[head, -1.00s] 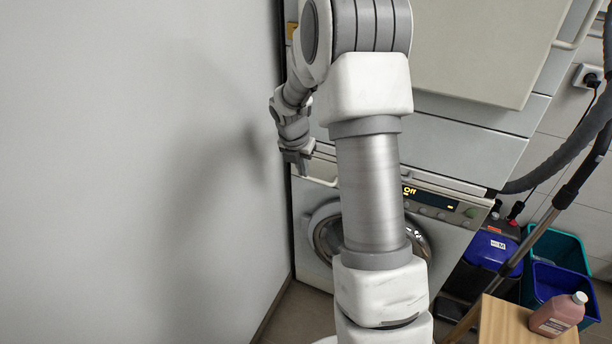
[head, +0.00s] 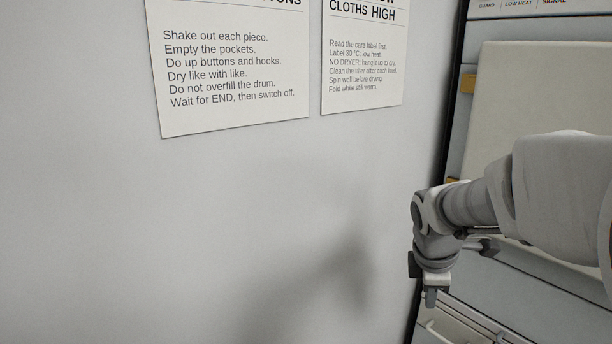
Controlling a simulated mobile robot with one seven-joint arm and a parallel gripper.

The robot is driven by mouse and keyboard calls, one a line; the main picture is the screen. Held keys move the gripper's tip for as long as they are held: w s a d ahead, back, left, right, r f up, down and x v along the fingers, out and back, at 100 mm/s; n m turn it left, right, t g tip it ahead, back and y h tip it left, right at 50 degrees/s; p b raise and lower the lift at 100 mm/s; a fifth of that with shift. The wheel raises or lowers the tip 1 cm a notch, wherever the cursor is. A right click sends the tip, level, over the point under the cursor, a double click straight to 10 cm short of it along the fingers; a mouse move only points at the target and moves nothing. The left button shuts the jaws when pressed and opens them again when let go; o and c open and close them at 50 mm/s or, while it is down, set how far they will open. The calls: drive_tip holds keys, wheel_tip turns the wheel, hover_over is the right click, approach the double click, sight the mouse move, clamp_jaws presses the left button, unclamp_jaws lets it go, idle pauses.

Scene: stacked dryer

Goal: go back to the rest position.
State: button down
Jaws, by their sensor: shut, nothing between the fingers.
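My gripper (head: 431,298) hangs at the right of the head view, fingers pointing down and shut, with nothing held. It is in front of the left edge of the stacked dryer and washer. The dryer (head: 545,95) shows at the right, its pale door panel partly hidden by my arm. Part of the washer's upper front (head: 462,325) shows below my gripper.
A plain wall (head: 150,235) fills the left and middle, close beside my gripper. Two printed notices, a left one (head: 230,70) and a right one (head: 362,60), hang on it. My arm's shadow falls on the wall. The floor is out of view.

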drive_tip(key=s+a+r+m+t+y+p, duration=0.1)
drive_tip(key=s+a+r+m+p, duration=0.1)
drive_tip(key=s+a+r+m, duration=0.2)
drive_tip(key=s+a+r+m+t+y+p, duration=0.1)
drive_tip(key=s+a+r+m, duration=0.4)
drive_tip(key=s+m, duration=0.6)
drive_tip(key=s, duration=0.3)
drive_tip(key=shift+s+r+y+p, duration=0.3)
drive_tip(key=shift+r+p, duration=0.05)
drive_tip(key=shift+p, duration=0.05)
drive_tip(key=shift+d+m, duration=0.1)
drive_tip(key=shift+m, duration=0.2)
